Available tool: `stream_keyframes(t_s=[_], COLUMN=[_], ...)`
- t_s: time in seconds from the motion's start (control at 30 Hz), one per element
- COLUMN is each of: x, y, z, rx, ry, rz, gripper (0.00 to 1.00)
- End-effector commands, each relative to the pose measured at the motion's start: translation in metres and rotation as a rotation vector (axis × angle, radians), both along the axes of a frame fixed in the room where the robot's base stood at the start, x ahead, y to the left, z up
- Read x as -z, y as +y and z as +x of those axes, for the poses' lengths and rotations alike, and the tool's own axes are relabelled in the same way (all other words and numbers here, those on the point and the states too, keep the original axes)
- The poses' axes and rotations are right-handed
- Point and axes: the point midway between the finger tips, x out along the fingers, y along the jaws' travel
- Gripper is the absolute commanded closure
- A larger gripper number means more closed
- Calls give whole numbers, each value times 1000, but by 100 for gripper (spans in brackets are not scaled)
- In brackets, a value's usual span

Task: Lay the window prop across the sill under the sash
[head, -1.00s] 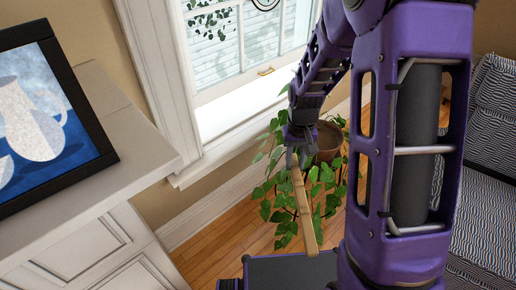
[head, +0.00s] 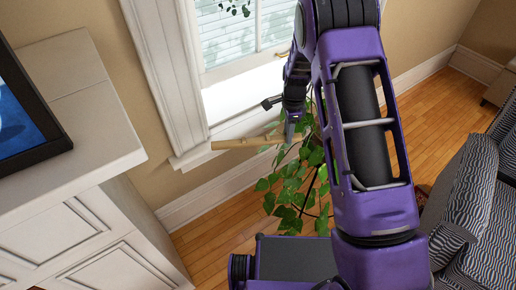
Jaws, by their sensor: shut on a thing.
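The window prop (head: 243,143) is a light wooden stick. My gripper (head: 289,134) is shut on it near its right part. The prop lies roughly level in the picture, its free end pointing left in front of the lower edge of the window sill (head: 235,122). I cannot tell whether it touches the sill. The sash (head: 242,66) is white-framed, and a bright gap shows between its bottom rail and the sill. My arm hides the right side of the window and sill.
A leafy potted plant (head: 300,184) stands below the sill, close under my gripper. A white cabinet (head: 90,225) with a framed picture (head: 30,125) is at the left. A patterned armchair (head: 470,190) is at the right. Open wooden floor (head: 425,105) lies behind it.

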Motion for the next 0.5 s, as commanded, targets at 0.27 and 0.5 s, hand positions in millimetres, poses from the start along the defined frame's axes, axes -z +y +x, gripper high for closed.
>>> stream_keyframes(t_s=[0.27, 0.5], x=[75, 118], y=[52, 89], z=[38, 52], rx=[597, 975], ry=[1, -4], rz=[-17, -21], gripper=[100, 100])
